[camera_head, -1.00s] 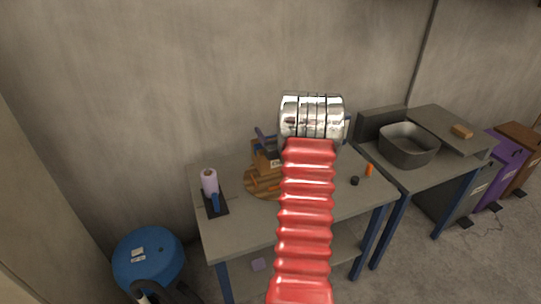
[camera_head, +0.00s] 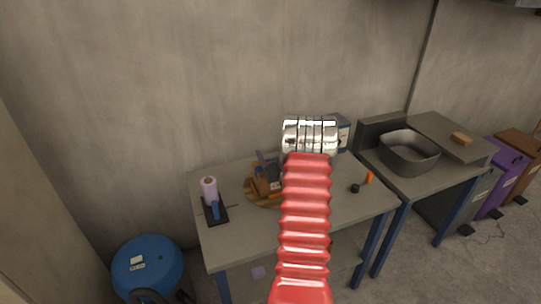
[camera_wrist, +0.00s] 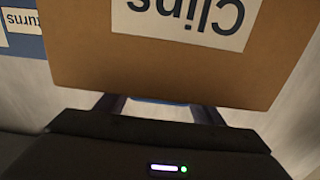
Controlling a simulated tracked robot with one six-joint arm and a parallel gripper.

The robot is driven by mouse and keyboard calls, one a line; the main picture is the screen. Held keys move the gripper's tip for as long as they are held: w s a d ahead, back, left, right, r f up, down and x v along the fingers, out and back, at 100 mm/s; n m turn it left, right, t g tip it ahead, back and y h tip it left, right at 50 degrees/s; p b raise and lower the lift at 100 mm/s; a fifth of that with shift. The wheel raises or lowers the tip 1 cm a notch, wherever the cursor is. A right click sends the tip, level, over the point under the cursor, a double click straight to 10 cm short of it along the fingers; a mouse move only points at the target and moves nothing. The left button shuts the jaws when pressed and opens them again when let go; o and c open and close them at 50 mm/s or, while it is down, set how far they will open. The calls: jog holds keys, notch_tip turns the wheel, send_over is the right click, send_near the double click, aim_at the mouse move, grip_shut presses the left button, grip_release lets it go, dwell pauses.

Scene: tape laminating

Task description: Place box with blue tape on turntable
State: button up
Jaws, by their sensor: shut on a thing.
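A brown cardboard box with a white "Clips" label fills the top of the wrist view (camera_wrist: 90,65). It also shows small in the head view (camera_head: 262,184), at the round wooden turntable (camera_head: 252,194) on the table. My gripper (camera_wrist: 160,106) is shut on this box at its near edge. In the head view it is a small dark shape, partly hidden by my red arm. The box appears on or just above the turntable; I cannot tell if it touches. Blue tape on it is not clearly visible.
A pink roll (camera_head: 209,188) on a dark stand is at the table's left. A small black item (camera_head: 355,188) and an orange item (camera_head: 369,177) lie right. A blue-and-white box (camera_head: 344,134) stands behind my arm. A grey basin (camera_head: 409,152) is on the right-hand table.

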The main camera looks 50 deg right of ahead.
jog(key=shift+f, duration=0.15)
jog(key=o, duration=2)
jog(key=v, duration=1.2)
